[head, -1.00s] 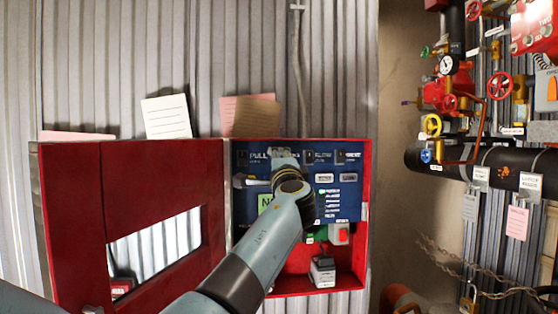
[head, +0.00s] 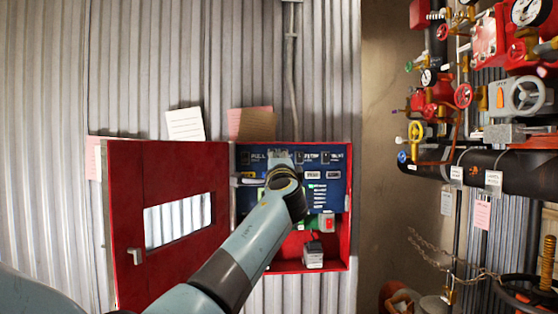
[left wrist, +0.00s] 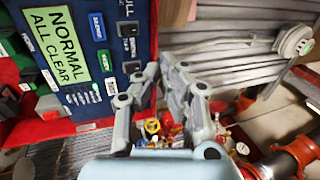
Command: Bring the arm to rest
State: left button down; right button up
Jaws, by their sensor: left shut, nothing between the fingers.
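My left arm comes in from the lower left in the head view and reaches up in front of the open red cabinet (head: 346,235). My left gripper (head: 280,157) is in front of the blue panel (head: 335,193), partly hidden by its own wrist. In the left wrist view its fingers (left wrist: 160,67) meet at the tips with nothing between them. There the blue panel (left wrist: 103,67) with a green "NORMAL ALL CLEAR" label (left wrist: 56,44) lies to the left of the fingers. I cannot tell whether the fingertips touch the panel. My right gripper is not in view.
The red cabinet door (head: 128,215), with a window, stands open to the left. Paper notes (head: 185,124) stick up above the cabinet. Red valves, gauges and a thick black pipe (head: 530,172) crowd the right side. A chain (head: 440,257) hangs below the pipe.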

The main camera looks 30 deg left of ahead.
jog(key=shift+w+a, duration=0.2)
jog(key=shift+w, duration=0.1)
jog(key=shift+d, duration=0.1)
